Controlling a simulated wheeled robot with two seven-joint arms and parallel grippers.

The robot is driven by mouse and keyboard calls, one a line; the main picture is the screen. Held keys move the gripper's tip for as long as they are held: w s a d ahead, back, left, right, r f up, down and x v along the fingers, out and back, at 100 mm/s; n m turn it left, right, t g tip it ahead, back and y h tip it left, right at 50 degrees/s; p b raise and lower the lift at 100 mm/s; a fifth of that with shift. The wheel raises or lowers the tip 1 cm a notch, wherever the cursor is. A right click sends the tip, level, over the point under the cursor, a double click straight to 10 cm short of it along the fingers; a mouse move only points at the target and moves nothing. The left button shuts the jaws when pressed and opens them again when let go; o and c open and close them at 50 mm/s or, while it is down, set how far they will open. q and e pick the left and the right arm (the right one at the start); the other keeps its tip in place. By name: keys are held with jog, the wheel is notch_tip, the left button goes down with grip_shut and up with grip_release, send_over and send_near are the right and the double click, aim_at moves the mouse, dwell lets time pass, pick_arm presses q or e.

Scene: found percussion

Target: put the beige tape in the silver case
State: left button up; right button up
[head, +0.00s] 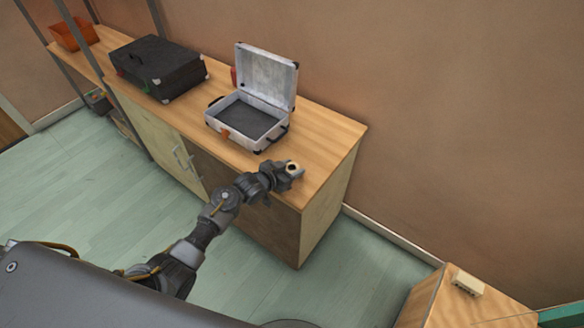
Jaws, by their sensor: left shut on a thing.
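The silver case (208,115) stands with its lid up on the wooden cabinet top. Its dark-lined inside looks empty. My left gripper (289,172) is over the cabinet's front right part, to the right of and nearer than the case. It is shut on the beige tape (293,166), a small roll with a dark hole, apart from the case. My right gripper is not in view.
A closed black case (160,68) stands left of the silver case, and an orange bin (72,35) is at the far left end. The cabinet top (325,135) is clear to the right. A low wooden box (430,305) with a small beige block (467,282) is at the lower right.

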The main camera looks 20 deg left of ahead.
pick_arm(q)
jog(key=shift+f, duration=0.2)
jog(key=o, duration=1)
